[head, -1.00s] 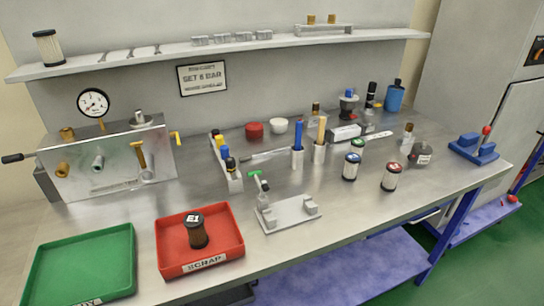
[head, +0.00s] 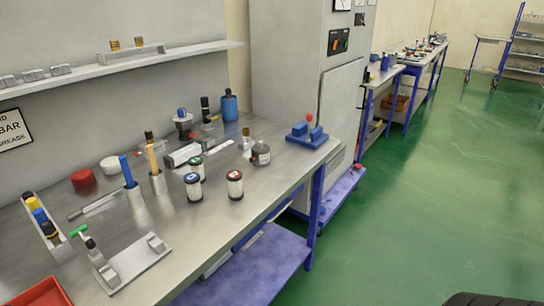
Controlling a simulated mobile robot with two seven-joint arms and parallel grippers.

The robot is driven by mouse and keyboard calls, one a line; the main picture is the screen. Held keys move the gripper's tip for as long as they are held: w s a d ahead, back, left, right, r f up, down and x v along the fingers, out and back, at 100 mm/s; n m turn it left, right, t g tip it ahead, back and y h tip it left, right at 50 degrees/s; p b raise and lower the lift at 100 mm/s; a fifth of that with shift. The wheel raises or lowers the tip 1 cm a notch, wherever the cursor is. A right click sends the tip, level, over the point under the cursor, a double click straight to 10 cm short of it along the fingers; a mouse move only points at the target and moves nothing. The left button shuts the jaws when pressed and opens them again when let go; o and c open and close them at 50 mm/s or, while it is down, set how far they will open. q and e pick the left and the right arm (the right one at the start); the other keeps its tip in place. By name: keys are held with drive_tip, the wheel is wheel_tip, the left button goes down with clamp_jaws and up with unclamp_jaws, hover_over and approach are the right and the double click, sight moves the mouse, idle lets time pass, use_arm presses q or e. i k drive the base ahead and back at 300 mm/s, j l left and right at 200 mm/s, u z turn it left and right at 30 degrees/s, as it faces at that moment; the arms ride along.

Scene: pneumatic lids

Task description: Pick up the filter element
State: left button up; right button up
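Three small white pleated filter cartridges with dark caps stand upright on the bench. One has a blue-marked top (head: 193,188), one a green-marked top (head: 197,170) just behind it, and one a red-marked top (head: 235,186) to their right. I cannot tell which of them the task means. Neither of my grippers is in view.
A metal bench (head: 185,231) carries a fixture plate (head: 138,262), a red tray (head: 42,294), a clear jar (head: 261,155), a blue bottle (head: 229,105) and a blue vise-like block (head: 307,136). A grey cabinet (head: 285,60) stands behind.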

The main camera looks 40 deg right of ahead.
sight(196, 162)
drive_tip(key=l+u, duration=0.1)
drive_tip(key=l, duration=1.15)
drive_tip(key=l+u, duration=0.15)
drive_tip(key=l, duration=0.5)
drive_tip(key=k+l, duration=0.15)
drive_tip(key=l, duration=0.45)
drive_tip(key=l+u, duration=0.15)
drive_tip(key=l, duration=0.5)
drive_tip(key=k+l, duration=0.15)
drive_tip(key=l, duration=0.45)
drive_tip(key=i+u, duration=0.15)
drive_tip(key=u, duration=0.15)
drive_tip(key=i+u, duration=0.15)
drive_tip(key=u, duration=0.15)
